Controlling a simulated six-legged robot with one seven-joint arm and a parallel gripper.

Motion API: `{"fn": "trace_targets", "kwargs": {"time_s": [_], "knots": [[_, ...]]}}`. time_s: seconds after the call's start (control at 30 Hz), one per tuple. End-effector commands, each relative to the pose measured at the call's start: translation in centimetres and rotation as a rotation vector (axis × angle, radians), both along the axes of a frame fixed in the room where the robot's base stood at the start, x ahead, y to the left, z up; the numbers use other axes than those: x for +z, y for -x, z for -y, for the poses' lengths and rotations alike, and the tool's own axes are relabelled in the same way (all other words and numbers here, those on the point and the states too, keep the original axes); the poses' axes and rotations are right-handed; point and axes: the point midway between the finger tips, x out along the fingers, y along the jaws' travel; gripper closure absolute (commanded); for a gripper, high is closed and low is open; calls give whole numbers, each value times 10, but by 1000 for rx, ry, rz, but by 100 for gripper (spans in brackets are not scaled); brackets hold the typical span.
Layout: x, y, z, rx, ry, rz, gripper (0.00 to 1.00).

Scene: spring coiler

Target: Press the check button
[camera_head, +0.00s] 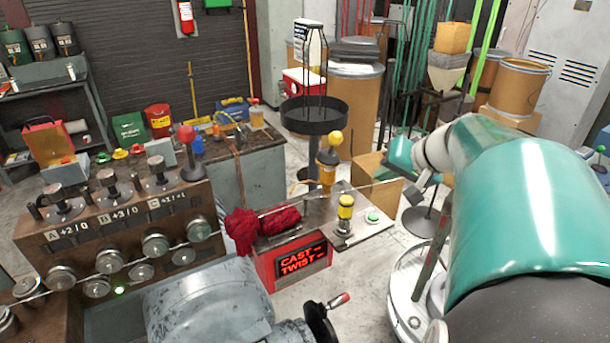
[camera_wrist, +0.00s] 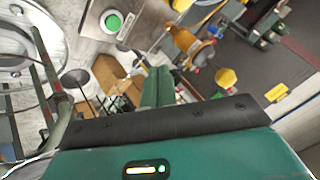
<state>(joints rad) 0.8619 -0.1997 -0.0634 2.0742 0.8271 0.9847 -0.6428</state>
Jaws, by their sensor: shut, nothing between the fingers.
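The green round button (camera_head: 373,217) with a pale rim sits on a flat metal plate (camera_head: 352,238), to the right of a yellow-and-black post (camera_head: 345,208). The button also shows in the wrist view (camera_wrist: 113,22), at the upper left on the plate's corner. I take it as the check button, but no label on it is readable. My gripper (camera_wrist: 160,72) shows as teal fingers in the middle of the wrist view, shut and empty. It is apart from the button. In the head view, my teal arm reaches in from the right, and its hand is above and beyond the button.
A yellow-knobbed lever (camera_head: 327,160) rises behind the post. A cardboard box (camera_head: 378,190) is behind the plate.

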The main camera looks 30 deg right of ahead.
Motion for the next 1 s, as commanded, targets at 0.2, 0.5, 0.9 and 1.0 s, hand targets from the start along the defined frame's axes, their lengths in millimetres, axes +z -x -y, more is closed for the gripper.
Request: {"fn": "trace_targets", "kwargs": {"time_s": [0.2,0.5,0.9,1.0], "knots": [[-23,-1,1,0,-4,-3,100],[-63,-4,1,4,-3,-3,100],[-85,-4,1,3,0,-1,100],[-85,-4,1,3,0,-1,100]]}}
